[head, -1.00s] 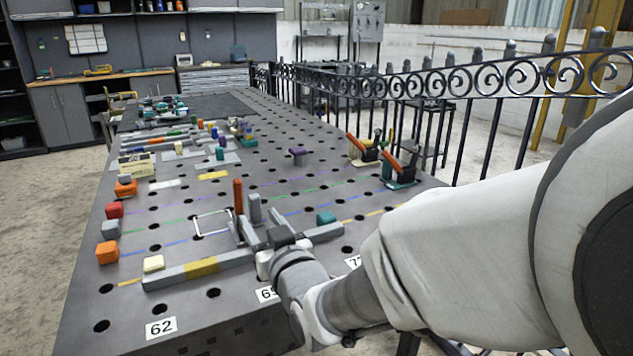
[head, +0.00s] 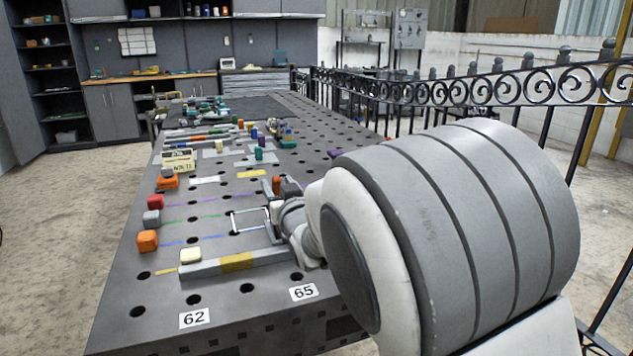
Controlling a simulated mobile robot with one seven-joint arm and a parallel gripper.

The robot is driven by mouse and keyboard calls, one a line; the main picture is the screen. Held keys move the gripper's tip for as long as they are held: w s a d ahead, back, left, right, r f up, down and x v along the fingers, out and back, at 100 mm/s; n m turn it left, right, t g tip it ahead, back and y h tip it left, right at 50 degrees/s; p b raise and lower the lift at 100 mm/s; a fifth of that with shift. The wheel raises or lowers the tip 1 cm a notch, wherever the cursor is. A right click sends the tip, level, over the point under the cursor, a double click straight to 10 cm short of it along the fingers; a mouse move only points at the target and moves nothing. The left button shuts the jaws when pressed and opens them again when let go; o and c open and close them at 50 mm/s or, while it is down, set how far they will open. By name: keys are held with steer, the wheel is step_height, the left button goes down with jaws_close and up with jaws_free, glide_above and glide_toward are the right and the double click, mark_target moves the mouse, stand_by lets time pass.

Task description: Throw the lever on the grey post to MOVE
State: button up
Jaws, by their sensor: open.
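An upright orange-red handle (head: 276,185) stands on the dark table just beyond my gripper; a narrow grey upright piece (head: 267,188) is beside it, perhaps the grey post. Their join and the lever's setting are too small to tell, and I cannot read MOVE. One grey finger shows; the other is mostly hidden by the wrist. I cannot tell whether it touches the handle.
A grey bar with a yellow band (head: 236,262) lies in front of my gripper. Coloured blocks (head: 147,241) line the table's left side. A yellowish sign (head: 178,160) stands farther back. A black scrollwork railing (head: 480,90) runs along the right. My arm covers the table's right side.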

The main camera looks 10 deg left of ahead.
steer(key=shift+x, duration=1.45)
jaws_close()
stand_by(0.4)
